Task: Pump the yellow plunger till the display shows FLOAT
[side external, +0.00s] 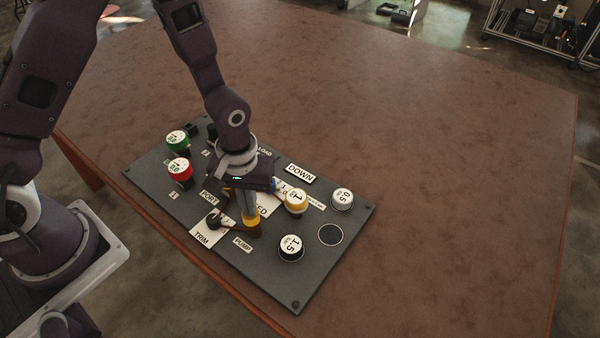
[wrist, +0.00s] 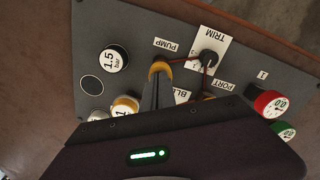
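The yellow plunger (side external: 252,229) stands beside the PUMP label on the dark grey panel (side external: 330,268). It also shows in the wrist view (wrist: 160,67). My gripper (side external: 249,217) points down at it. The narrow fingers (wrist: 159,80) look shut together, with their tips at the plunger's top; I cannot tell whether they press on it. They hide part of the plunger. A white plate reading DOWN (side external: 300,173) lies at the panel's far side. FLOAT shows nowhere in view.
A black TRIM knob (side external: 212,222) stands close left of the plunger. Red (side external: 180,171) and green (side external: 177,140) gauges stand at left, yellow (side external: 296,201), black (side external: 290,246) and white (side external: 342,199) ones at right. My wrist partly hides the BLEED label. The brown table is clear around the panel.

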